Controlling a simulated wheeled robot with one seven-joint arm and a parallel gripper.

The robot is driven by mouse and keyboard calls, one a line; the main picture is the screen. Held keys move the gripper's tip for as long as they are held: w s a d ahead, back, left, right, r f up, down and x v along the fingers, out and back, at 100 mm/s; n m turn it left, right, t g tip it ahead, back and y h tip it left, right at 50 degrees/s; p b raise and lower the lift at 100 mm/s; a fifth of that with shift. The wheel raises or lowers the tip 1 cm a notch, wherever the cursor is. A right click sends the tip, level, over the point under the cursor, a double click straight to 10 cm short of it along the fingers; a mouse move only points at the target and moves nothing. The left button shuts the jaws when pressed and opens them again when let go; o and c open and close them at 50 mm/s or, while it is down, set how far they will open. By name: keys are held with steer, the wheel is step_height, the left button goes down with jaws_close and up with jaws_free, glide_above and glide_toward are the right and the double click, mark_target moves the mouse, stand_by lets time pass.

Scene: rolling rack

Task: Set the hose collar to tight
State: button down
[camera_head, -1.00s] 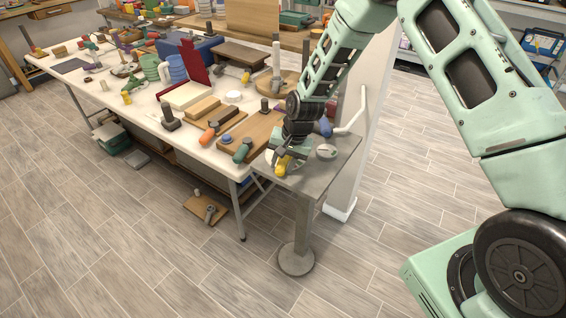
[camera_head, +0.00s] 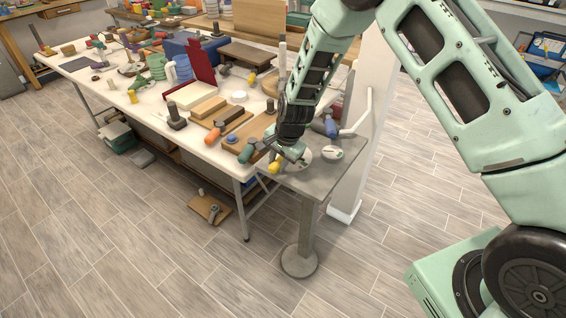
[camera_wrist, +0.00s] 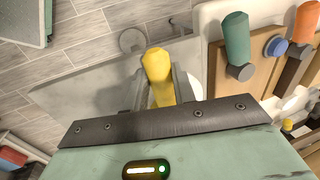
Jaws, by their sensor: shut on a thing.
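My gripper (camera_wrist: 162,90) is shut on a yellow handle (camera_wrist: 158,68), which stands between its two fingers in the wrist view. In the head view the yellow handle (camera_head: 274,167) shows at the near left edge of a small grey stand (camera_head: 318,178), below my gripper (camera_head: 284,158). A pale round disc (camera_head: 304,155) lies on the stand just right of the gripper, partly hidden by it. I cannot tell for sure which part is the hose collar, or read any tight mark. The base of the yellow handle is hidden.
A smaller round dial (camera_head: 332,153) and a blue handle (camera_head: 330,128) are on the same stand. A white post (camera_head: 352,170) rises behind it. The long white table (camera_head: 205,150) at left holds a green-handled tool (camera_head: 247,151) close by. The floor in front is clear.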

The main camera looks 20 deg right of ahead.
steer(key=shift+w+a+m, duration=0.4)
steer(key=shift+w+m, duration=0.15)
steer(key=shift+m, duration=0.35)
steer(key=c, duration=1.1)
jaws_free()
steer(key=shift+c, duration=0.2)
steer(key=b+v, duration=0.1)
steer(key=v, duration=1.6)
steer(key=shift+s+a+r, duration=0.25)
steer(key=shift+a, duration=0.05)
